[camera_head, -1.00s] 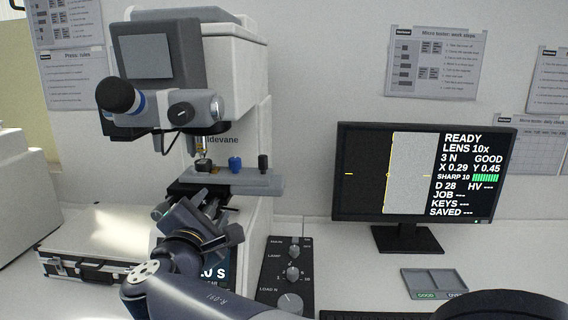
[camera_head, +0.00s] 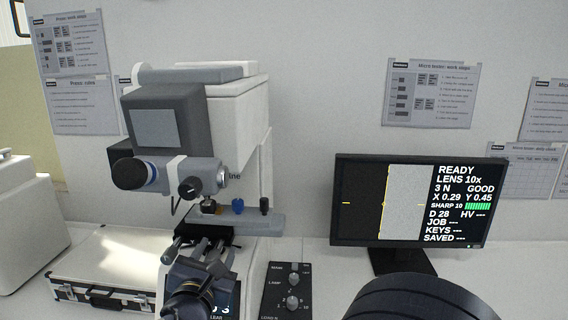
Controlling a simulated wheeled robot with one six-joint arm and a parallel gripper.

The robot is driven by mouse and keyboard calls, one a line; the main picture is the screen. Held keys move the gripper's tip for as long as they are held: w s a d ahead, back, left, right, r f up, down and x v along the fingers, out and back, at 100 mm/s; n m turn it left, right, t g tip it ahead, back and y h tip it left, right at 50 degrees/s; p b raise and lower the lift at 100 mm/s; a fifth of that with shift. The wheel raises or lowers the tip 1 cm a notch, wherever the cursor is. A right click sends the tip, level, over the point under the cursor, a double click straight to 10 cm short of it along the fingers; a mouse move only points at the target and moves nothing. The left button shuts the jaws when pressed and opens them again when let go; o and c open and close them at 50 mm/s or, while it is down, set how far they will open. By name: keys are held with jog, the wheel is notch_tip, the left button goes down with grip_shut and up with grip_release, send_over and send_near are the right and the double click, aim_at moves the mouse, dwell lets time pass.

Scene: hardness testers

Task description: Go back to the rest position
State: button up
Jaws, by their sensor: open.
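My gripper (camera_head: 200,246) is in front of the hardness tester (camera_head: 236,112), low, just below its stage (camera_head: 245,221). Its two fingers point up and away and stand apart, with nothing seen between them. My wrist hides part of the small display at the tester's base. A dark block sits behind the fingers under the tester's turret. Whether the fingers touch it, I cannot tell.
The monitor (camera_head: 417,200) at right reads READY, LENS 10x, 3 N. A control panel with knobs (camera_head: 292,303) stands right of my gripper. A closed silver case (camera_head: 112,268) lies at left. A white machine (camera_head: 25,215) stands at the far left. The air above the case is clear.

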jog(key=shift+r+n+p, duration=0.2)
jog(key=shift+n+p, duration=1.4)
jog(key=shift+p, duration=0.75)
jog(key=shift+f+n+p, duration=0.1)
jog(key=shift+n+p, duration=0.2)
jog(key=shift+p, duration=0.1)
jog(key=shift+f, duration=0.1)
